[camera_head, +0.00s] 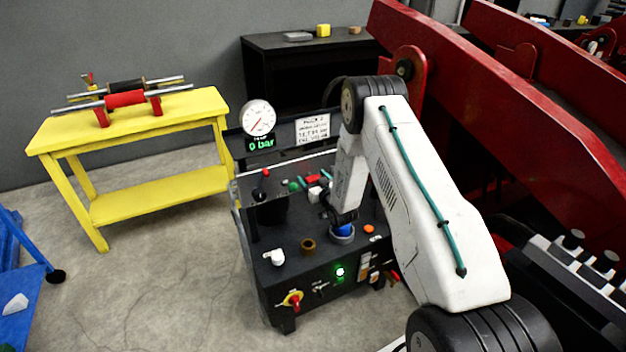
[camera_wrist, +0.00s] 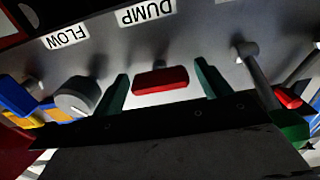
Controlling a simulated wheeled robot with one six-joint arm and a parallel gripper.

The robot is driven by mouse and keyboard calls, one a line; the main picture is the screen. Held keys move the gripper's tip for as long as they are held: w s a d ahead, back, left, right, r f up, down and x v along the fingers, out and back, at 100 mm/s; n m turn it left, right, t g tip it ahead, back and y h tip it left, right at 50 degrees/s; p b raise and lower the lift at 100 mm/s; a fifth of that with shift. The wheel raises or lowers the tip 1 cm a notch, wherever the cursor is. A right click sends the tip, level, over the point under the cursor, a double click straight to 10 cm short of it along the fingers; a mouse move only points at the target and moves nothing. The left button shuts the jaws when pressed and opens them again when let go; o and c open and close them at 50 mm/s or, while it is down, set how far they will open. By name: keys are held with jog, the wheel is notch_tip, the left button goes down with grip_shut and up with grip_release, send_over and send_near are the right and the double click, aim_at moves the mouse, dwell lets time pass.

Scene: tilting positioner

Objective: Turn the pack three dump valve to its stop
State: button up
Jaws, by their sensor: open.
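In the wrist view, a red bar handle (camera_wrist: 160,80) stands on a grey panel by an upside-down DUMP label (camera_wrist: 146,12). My gripper (camera_wrist: 161,70) is open, with one green finger on each side of the handle. Gaps show between the handle and both fingers. In the head view, my gripper (camera_head: 344,216) is small and dark over the black pack (camera_head: 325,265); its fingers and the red handle cannot be made out there. A dial gauge (camera_head: 258,118) at the pack's back has a display (camera_head: 262,143) reading 0 bar.
In the wrist view, a grey knob (camera_wrist: 78,96) stands left by a FLOW label (camera_wrist: 66,37), and a grey lever (camera_wrist: 255,70) stands right. In the head view, a yellow bench (camera_head: 140,122) is left and red beams (camera_head: 500,110) are right. Floor is clear between bench and pack.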

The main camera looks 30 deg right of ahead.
jog(key=c, duration=1)
jog(key=shift+n, duration=0.3)
jog(key=n, duration=0.4)
jog(key=shift+a, duration=0.1)
jog(key=n, duration=0.5)
jog(key=shift+f, duration=0.1)
jog(key=n, duration=0.4)
jog(key=shift+a+f, duration=0.1)
jog(key=shift+n, duration=2.1)
